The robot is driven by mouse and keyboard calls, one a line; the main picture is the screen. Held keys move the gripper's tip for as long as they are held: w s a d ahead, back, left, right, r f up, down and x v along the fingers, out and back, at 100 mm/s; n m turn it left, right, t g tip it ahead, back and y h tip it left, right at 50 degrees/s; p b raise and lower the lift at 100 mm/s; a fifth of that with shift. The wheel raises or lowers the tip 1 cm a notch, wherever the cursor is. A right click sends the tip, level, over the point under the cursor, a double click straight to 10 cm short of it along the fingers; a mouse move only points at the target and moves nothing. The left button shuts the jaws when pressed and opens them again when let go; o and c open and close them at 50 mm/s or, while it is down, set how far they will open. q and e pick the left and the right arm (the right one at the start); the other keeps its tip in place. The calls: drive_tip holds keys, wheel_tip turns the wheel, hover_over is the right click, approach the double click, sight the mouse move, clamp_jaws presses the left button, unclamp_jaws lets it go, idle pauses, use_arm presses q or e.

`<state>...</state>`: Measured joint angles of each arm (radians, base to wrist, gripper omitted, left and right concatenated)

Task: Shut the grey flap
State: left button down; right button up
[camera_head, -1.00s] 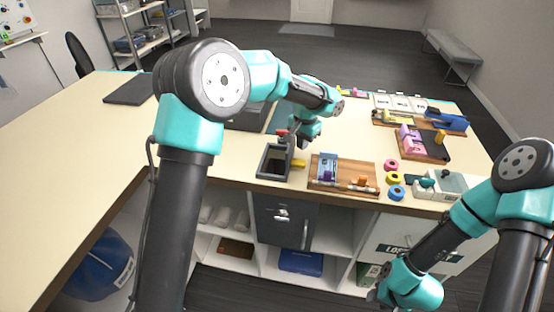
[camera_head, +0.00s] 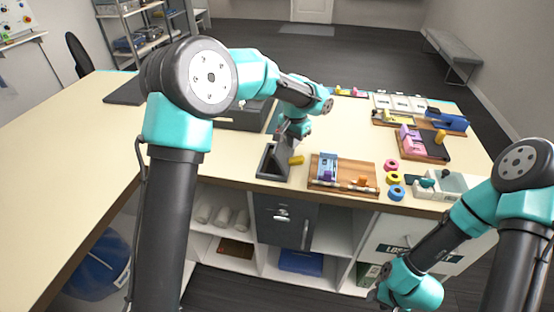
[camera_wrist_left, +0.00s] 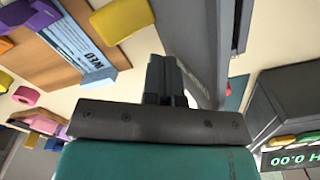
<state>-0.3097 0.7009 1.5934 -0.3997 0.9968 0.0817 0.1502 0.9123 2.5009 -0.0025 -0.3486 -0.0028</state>
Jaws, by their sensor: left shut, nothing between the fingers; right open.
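The grey box (camera_head: 264,174) stands near the front edge of the table. Its grey flap (camera_head: 284,156) appears tilted over the opening at a slant, with dark interior still visible on the left. My left gripper (camera_head: 287,139) is shut and empty at the flap's upper part. In the left wrist view the shut fingers (camera_wrist_left: 165,80) are close beside a long grey surface (camera_wrist_left: 196,45), probably the flap; I cannot tell if they touch. My right gripper (camera_head: 374,295) is low at the front, in front of the shelves, open, its fingers barely visible.
A yellow block (camera_head: 296,160) lies just right of the box. A wooden board (camera_head: 342,184) with a blue-and-white piece stands further right, then several coloured rings (camera_head: 394,179). A dark grey case (camera_head: 246,117) stands behind the box.

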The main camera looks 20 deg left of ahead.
use_arm(q)
drive_tip(key=shift+a, duration=0.4)
drive_tip(key=shift+r, duration=0.15)
wheel_tip(320, 180, up, 9)
drive_tip(key=d, duration=0.1)
idle(0.9)
drive_tip(key=shift+f, duration=0.2)
idle(0.8)
